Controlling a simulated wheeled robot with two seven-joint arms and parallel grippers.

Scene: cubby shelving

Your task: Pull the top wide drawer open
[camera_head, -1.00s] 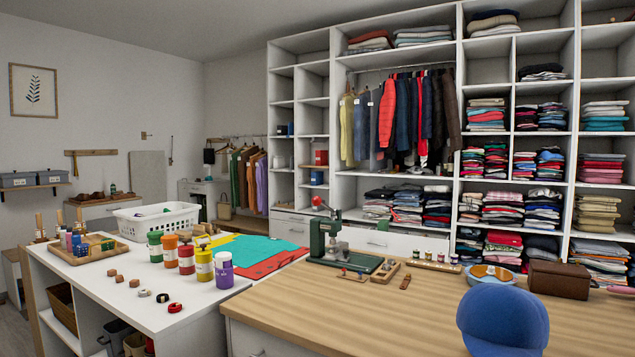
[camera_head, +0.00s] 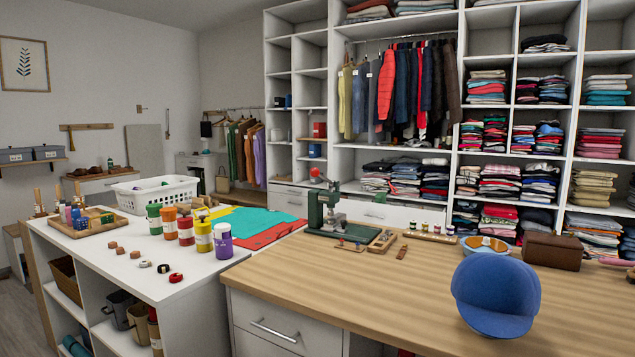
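A wide white drawer front with a metal bar handle (camera_head: 273,331) is under the left end of the wooden worktop (camera_head: 400,290), at the bottom of the head view. The drawer (camera_head: 255,317) looks shut, and part of another front shows below it at the picture's edge. Other wide white drawer fronts (camera_head: 400,213) sit low in the back shelving, partly hidden behind the green press. Which of these is the top wide drawer I cannot tell for sure. Neither of my grippers is in view.
A blue cap (camera_head: 495,290), a brown box (camera_head: 552,251) and a green press (camera_head: 326,222) stand on the worktop. The white table (camera_head: 130,268) at left holds paint bottles, a white basket (camera_head: 153,191) and small items. Dark floor shows at the far left.

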